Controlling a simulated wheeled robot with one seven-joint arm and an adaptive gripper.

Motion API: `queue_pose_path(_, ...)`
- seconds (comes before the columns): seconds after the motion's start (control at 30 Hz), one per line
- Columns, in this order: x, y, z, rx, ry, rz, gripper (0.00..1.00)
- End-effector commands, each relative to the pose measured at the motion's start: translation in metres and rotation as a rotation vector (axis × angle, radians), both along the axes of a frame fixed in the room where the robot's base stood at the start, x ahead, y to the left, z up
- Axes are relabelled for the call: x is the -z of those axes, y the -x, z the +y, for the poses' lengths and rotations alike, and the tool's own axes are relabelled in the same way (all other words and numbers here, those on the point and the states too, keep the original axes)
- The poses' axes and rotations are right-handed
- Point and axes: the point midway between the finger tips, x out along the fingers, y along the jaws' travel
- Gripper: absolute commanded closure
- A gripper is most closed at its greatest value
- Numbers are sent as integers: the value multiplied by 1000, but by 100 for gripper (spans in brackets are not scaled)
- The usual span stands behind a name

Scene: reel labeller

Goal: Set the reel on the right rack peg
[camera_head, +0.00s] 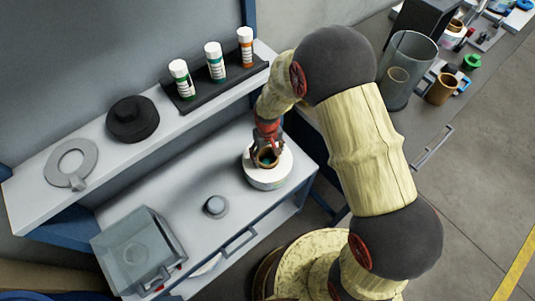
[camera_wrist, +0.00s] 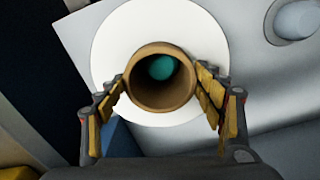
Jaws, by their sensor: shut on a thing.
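The reel (camera_head: 267,178) is a white disc with a brown tube core standing up from its middle, at the right end of the lower grey worktop in the head view. In the wrist view the white disc (camera_wrist: 115,50) lies behind the brown core (camera_wrist: 160,105). My gripper (camera_head: 266,156) reaches down from above with a finger on each side of the core, shut on it. Something teal (camera_wrist: 161,67) shows inside the core; whether it is a peg is unclear. A short round grey stub (camera_head: 215,206) stands left of the reel. Whether the reel touches the worktop is hidden.
A shelf (camera_head: 115,179) behind holds a black round part (camera_head: 132,119), a grey ring (camera_head: 71,163) and three labelled bottles (camera_head: 214,62) in a black holder. A clear box (camera_head: 137,252) stands at the worktop's left. A glass cylinder (camera_head: 407,65) stands on the right bench.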

Motion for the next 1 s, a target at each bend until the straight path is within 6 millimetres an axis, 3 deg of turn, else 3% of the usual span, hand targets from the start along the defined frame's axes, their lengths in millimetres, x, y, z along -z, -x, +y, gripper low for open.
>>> queue_pose_path(0.2, -2, -2, 1, 0, -2, -5, 93)
queue_pose_path(0.23, -2, -2, 1, 0, -2, -5, 31)
queue_pose_path(0.6, -1, -1, 0, 0, -1, -2, 11)
queue_pose_path(1.0, -5, 0, 0, 0, 0, 1, 11)
